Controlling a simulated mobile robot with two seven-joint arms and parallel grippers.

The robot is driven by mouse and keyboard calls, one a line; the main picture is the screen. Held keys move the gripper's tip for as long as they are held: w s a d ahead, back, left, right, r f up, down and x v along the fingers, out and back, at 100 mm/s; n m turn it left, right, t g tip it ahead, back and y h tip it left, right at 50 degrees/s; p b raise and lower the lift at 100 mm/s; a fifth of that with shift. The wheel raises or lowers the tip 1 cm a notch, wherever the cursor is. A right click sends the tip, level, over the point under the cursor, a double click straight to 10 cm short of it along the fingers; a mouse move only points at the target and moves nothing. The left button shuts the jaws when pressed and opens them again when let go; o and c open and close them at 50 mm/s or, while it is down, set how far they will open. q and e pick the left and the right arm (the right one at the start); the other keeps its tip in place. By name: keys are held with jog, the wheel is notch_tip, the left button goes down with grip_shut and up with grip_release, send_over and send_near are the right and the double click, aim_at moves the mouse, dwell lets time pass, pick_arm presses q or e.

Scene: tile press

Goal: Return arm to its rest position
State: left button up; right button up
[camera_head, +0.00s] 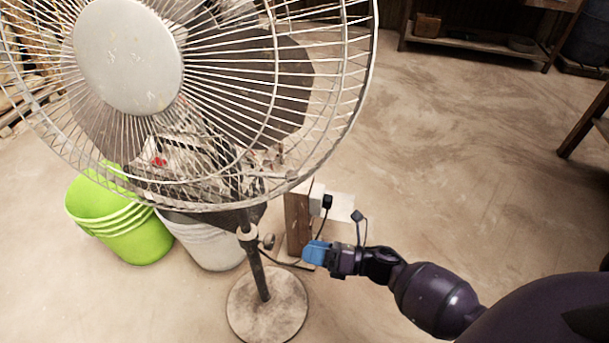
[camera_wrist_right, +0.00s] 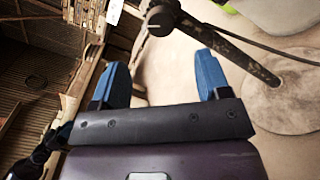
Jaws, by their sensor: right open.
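My right gripper (camera_head: 316,252) reaches in from the lower right of the head view, its blue fingers just right of the fan's pole. In the right wrist view the gripper (camera_wrist_right: 162,80) is open, with nothing between its spread blue fingers. The standing fan (camera_head: 128,55) fills the upper left of the head view. Its pole (camera_wrist_right: 212,38) and a dark round knob (camera_wrist_right: 160,20) show beyond the fingertips in the wrist view.
A wooden post (camera_head: 298,222) with a white socket box (camera_head: 316,198) and black plug (camera_head: 327,201) stands behind the gripper. A green bucket (camera_head: 135,240) and white bucket (camera_head: 207,247) stand left. The fan's round base (camera_head: 268,310) is close. The floor at right is open.

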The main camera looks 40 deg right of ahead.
pick_arm(q)
jog(key=shift+r, duration=0.1)
dwell(0.4)
pick_arm(e)
jog(key=s+d+r+m+t+h+p, duration=0.1)
jog(key=s+d+r+m+h+p, duration=0.1)
jog(key=s+r+m+h+p, duration=0.5)
jog(key=s+d+r+m+t+h+p, duration=0.1)
jog(key=s+r+m+p, duration=0.35)
jog(key=r+m, duration=0.5)
pick_arm(q)
notch_tip(320, 180, up, 11)
jog(key=s+n+g+p, duration=0.1)
jog(key=p, duration=0.9)
jog(key=shift+s+a+n+y, duration=0.15)
jog(key=shift+a+n+y, duration=0.15)
jog(key=shift+a+y, duration=0.15)
pick_arm(e)
jog(key=s+a+r+m+g+h, duration=0.1)
jog(key=s+r+m, duration=0.3)
jog(key=s+m, duration=0.4)
jog(key=s+a+r+m+g+h, duration=0.2)
jog(key=s+r+m+g, duration=0.2)
jog(key=s+m, duration=0.4)
jog(key=shift+s, duration=0.7)
